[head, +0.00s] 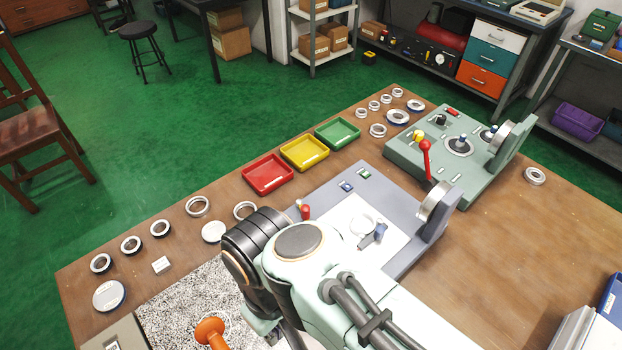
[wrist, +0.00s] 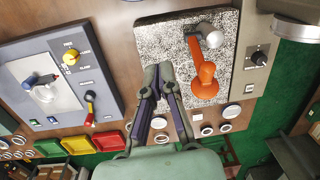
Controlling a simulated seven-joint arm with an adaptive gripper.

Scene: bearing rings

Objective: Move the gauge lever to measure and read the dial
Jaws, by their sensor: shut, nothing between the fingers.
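A blue-grey gauge fixture (head: 400,265) stands mid-table, with a round dial housing (head: 433,200) on its upright, its face turned away from the head view. A ring (head: 362,224) lies on its pale plate beside a blue-grey piece. Its red-tipped lever (head: 305,212) is at the left edge and also shows in the wrist view (wrist: 89,97); a yellow knob (wrist: 71,58) is near it. In the head view my arm hides the fingers. No dial reading is legible.
A green fixture (head: 470,165) with a red-knobbed lever (head: 426,160) stands behind. Red (head: 268,174), yellow (head: 304,153) and green (head: 338,133) trays and loose rings line the far edge. The right tabletop is mostly clear.

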